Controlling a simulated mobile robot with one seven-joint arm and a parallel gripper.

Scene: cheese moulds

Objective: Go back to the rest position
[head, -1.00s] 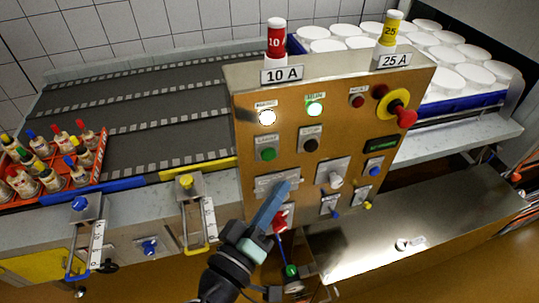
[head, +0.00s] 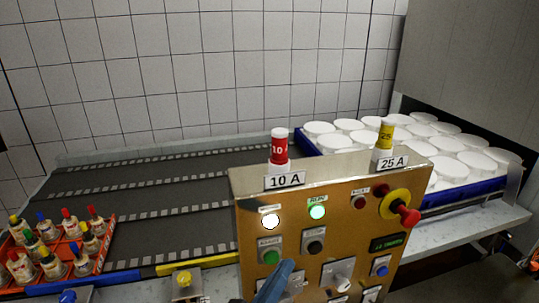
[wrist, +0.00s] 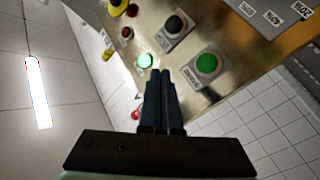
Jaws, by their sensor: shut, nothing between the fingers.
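My gripper (wrist: 165,78) is shut and empty in the wrist view, its two dark fingers together in front of the control panel. The brass control panel (head: 250,205) stands in the middle, with a lit white lamp (head: 270,221) and a lit green lamp (head: 317,212). The black button (head: 315,247) and the green button (wrist: 207,64) show in both views. I cannot tell whether the fingertips touch the panel.
A red 10 A fuse (head: 279,146) and a yellow 25 A fuse (head: 385,136) stand on the panel top. An orange crate (head: 106,247) of bottles is at left on the dark conveyor (head: 190,185). A blue tray (head: 462,193) of white moulds is at right.

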